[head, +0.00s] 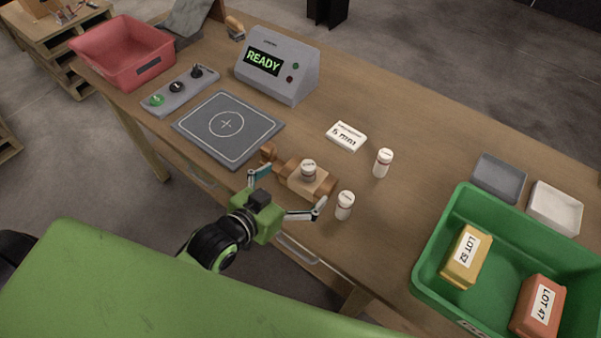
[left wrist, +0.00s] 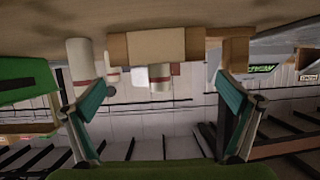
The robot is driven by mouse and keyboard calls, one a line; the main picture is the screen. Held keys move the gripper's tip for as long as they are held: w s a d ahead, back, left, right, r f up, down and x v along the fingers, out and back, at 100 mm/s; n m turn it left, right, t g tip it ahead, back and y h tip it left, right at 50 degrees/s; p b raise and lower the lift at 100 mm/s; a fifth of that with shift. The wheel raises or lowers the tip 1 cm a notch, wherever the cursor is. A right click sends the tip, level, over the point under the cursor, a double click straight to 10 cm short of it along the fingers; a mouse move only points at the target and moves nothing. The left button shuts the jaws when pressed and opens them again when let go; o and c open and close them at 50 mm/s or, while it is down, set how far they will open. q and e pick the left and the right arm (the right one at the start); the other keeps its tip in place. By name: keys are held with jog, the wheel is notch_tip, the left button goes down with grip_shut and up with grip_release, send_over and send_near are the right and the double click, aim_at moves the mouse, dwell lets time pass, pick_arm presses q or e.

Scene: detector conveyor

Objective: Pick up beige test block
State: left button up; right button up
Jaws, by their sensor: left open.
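My left gripper (head: 290,189) is open and empty, just in front of the block, with one finger toward each end. It appears apart from the block. My right gripper is not in view.
White bottles (head: 345,205) (head: 383,163) stand close right of the block. A brown piece (head: 268,153) is at its left. A white label card (head: 346,136) and dark marked pad (head: 228,127) lie behind. A green bin (head: 432,244) is at right, a red bin (head: 121,57) far left.

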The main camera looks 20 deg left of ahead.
aim_at(304, 178)
pick_arm(q)
jog(key=x, duration=0.2)
jog(key=shift+w+f, duration=0.2)
jog(key=shift+w, duration=0.15)
jog(key=shift+w+d+f+p, duration=0.2)
jog(key=shift+w+d+p, duration=0.1)
jog(key=shift+w+p, duration=0.15)
jog(key=x, duration=0.4)
jog(key=shift+d+f+p, duration=0.1)
jog(key=shift+f+p, duration=0.15)
jog(key=shift+p, duration=0.15)
jog(key=shift+r, duration=0.1)
jog(key=c, duration=1)
